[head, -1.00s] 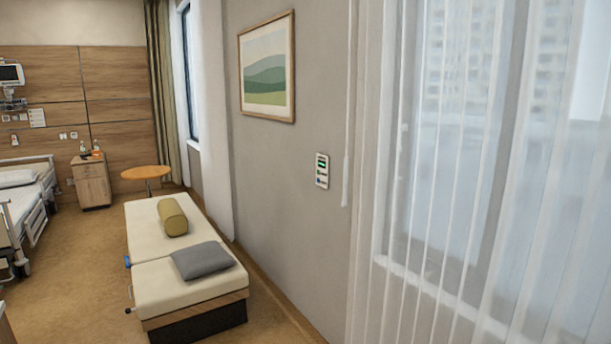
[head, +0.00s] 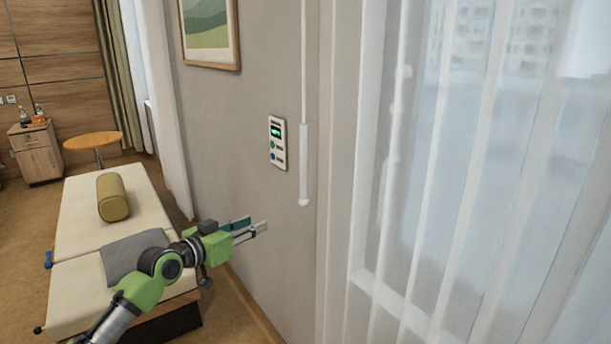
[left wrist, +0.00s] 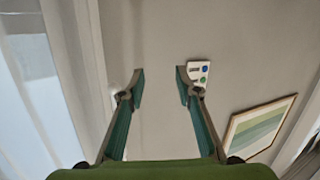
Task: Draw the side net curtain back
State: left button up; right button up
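The sheer white net curtain (head: 460,200) hangs in vertical folds across the window at the right of the head view. It also shows at the left of the left wrist view (left wrist: 72,70). A white wand (head: 304,165) hangs in front of the wall beside the curtain's left edge. My left gripper (head: 257,226) is lower and left of the wand's end, apart from wand and curtain. In the left wrist view its two fingers (left wrist: 160,78) are spread with only wall between them. My right gripper is not in view.
A wall control panel (head: 277,143) is left of the wand, with a framed picture (head: 210,32) further left. A cream bench (head: 75,215) with a bolster (head: 113,198) and grey cushion (head: 130,258) stands along the wall below. A round table (head: 93,141) is beyond it.

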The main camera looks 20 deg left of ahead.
pick_arm(q)
jog(key=s+d+r+m+h, duration=0.2)
jog(key=s+d+r, duration=0.1)
jog(key=r, duration=0.5)
jog(key=s+d+r+m+h, duration=0.1)
jog(key=s+d+r, duration=0.15)
jog(key=r, duration=0.55)
jog(key=p, duration=0.1)
send_near(301, 164)
jog(key=x, duration=0.3)
jog(key=shift+t+h, duration=0.3)
jog(key=shift+h, duration=0.1)
jog(key=x, duration=0.2)
jog(key=p+x, duration=0.1)
jog(key=x, duration=0.1)
jog(key=p+x, duration=0.1)
jog(key=x, duration=0.2)
jog(key=shift+a+f, duration=0.1)
jog(key=shift+f, duration=0.2)
jog(key=shift+w+d, duration=0.25)
jog(key=shift+w, duration=0.25)
jog(key=shift+f, duration=0.1)
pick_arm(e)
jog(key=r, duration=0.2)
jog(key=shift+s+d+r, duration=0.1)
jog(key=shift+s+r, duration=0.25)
pick_arm(q)
grip_shut()
